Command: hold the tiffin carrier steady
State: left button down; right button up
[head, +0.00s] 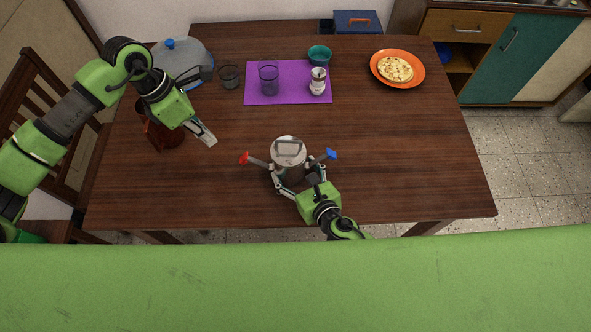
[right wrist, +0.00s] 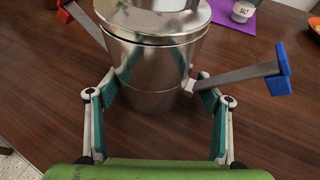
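The tiffin carrier (head: 290,158) is a shiny steel can with a lid and a top handle, standing upright near the table's front middle. A lever with a red end (head: 245,158) sticks out on its left and one with a blue end (head: 331,154) on its right. My right gripper (head: 294,178) is at its front. In the right wrist view the fingers reach around both sides of the carrier (right wrist: 152,75), and their tips appear to touch its lower wall. My left gripper (head: 208,136) hangs left of the carrier, apart from it and empty; its finger gap is hard to make out.
Another glass, a teal bowl (head: 320,55) and an orange plate (head: 410,57) stand nearby. A brown jug (head: 163,136) is beneath my left arm. The table's right side is clear.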

jog(key=c, duration=0.6)
pick_arm(q)
jog(key=d, duration=0.3)
jog(key=shift+a, duration=0.1)
dwell(0.3)
jog(key=shift+f, duration=6.5)
